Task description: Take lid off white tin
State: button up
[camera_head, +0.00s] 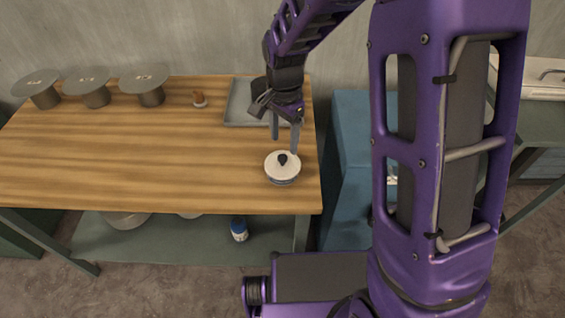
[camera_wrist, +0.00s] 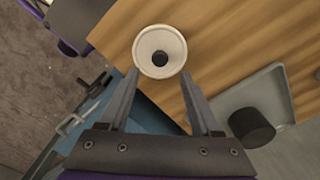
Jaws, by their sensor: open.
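The white tin (camera_head: 282,175) stands upright near the front right part of the wooden table. Its white lid (camera_head: 276,161) is on top and has a dark knob (camera_head: 283,159) at its centre. The lid also shows from above in the wrist view (camera_wrist: 146,61), with the dark knob in the middle. My gripper (camera_head: 284,145) is open and empty, pointing down just above and behind the tin. In the wrist view my gripper (camera_wrist: 158,80) has its fingers spread, with the tin just beyond their tips. I cannot tell that any finger touches the lid.
A grey tray (camera_head: 238,112) with a dark cylinder (camera_wrist: 251,127) lies behind my gripper. The table's left and middle (camera_head: 130,150) are clear. A blue cabinet (camera_head: 345,150) stands to the right.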

aim_at(282, 156)
jog(key=f, duration=0.5)
jog(key=shift+s+a, duration=0.2)
grip_shut()
